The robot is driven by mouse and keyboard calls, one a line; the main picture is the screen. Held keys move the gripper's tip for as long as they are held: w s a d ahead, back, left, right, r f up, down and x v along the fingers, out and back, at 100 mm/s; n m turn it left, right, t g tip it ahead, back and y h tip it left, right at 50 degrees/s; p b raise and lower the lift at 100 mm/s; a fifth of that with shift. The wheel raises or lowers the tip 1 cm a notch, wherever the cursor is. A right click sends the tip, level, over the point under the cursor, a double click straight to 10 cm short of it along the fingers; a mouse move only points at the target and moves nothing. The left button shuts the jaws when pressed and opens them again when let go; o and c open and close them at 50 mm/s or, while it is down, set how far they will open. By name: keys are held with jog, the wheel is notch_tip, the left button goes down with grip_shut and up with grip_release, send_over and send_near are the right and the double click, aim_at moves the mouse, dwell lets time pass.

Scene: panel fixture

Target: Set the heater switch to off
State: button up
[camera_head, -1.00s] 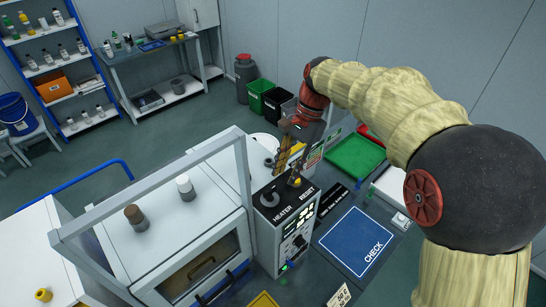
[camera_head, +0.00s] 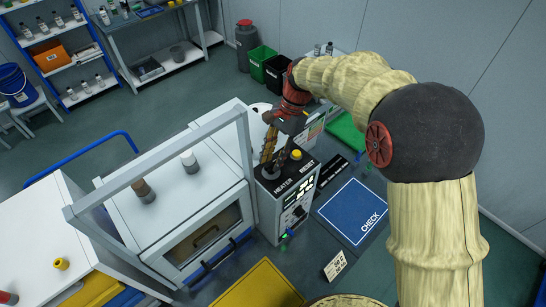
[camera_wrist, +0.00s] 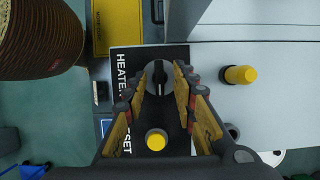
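The heater switch is a black-handled knob on a round grey base (camera_wrist: 150,98), set in the black top of the control box (camera_head: 300,178). In the wrist view its handle runs up and down the picture, beside the HEATER label (camera_wrist: 122,73). My gripper (camera_wrist: 160,80) is open, with one yellow-padded finger on each side of the knob and a gap showing between them. I cannot tell whether either fingertip touches it. In the head view my gripper (camera_head: 268,165) points down at the box top and hides most of the knob.
A yellow RESET button (camera_head: 296,155) sits close to the knob; in the wrist view it is between the finger bases (camera_wrist: 156,140). A grey frame (camera_head: 160,160) stands left of the box over a white cabinet. A blue CHECK mat (camera_head: 352,210) lies to the right.

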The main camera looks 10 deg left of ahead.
jog(key=c, duration=0.4)
grip_shut()
